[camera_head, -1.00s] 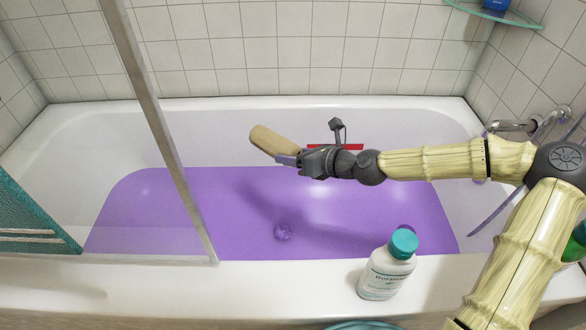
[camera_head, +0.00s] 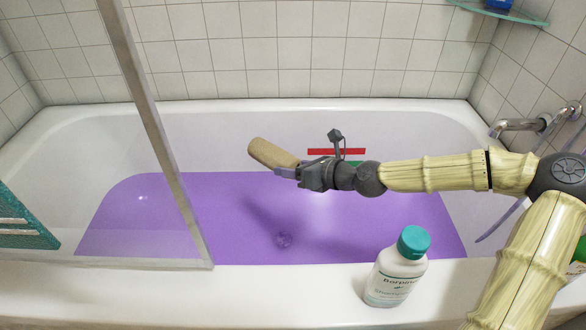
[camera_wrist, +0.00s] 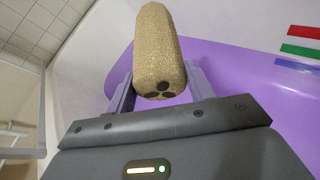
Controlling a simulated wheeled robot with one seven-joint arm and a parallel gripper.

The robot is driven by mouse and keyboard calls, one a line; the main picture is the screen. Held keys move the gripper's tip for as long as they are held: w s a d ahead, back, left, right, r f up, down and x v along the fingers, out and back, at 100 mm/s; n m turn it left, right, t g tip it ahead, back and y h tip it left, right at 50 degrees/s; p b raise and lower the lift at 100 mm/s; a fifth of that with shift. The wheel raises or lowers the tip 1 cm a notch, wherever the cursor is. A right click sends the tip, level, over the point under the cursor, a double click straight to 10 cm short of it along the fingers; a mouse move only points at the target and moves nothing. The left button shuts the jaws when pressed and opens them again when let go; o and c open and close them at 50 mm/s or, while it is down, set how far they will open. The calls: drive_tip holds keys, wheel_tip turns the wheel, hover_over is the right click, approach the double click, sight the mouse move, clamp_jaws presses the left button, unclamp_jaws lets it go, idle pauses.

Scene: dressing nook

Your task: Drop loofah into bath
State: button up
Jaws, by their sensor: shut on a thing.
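The loofah (camera_head: 270,153) is a tan, rough cylinder; it also shows in the wrist view (camera_wrist: 157,45), with dark spots on its near end. My gripper (camera_head: 291,171) is shut on the loofah near that end, and its two fingers stand on either side of it in the wrist view (camera_wrist: 158,85). The loofah is held tilted above the bath, apart from the purple surface. The bath (camera_head: 260,115) is white, with a purple bottom area (camera_head: 240,222) and a round drain-like spot in it.
A glass screen with a metal frame (camera_head: 160,125) stands across the bath's left part. A white bottle with a teal cap (camera_head: 397,275) stands on the front rim. A tap (camera_head: 520,125) is at the right wall. Red, green and blue stripes mark the bath's far wall.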

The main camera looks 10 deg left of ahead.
drive_tip(key=shift+f+b, duration=1.1)
drive_tip(key=shift+f, duration=0.1)
drive_tip(key=o, duration=1)
drive_tip(key=shift+o, duration=0.2)
drive_tip(key=shift+d+r, duration=0.1)
drive_tip(key=shift+d, duration=0.05)
drive_tip(key=p+v, duration=0.7)
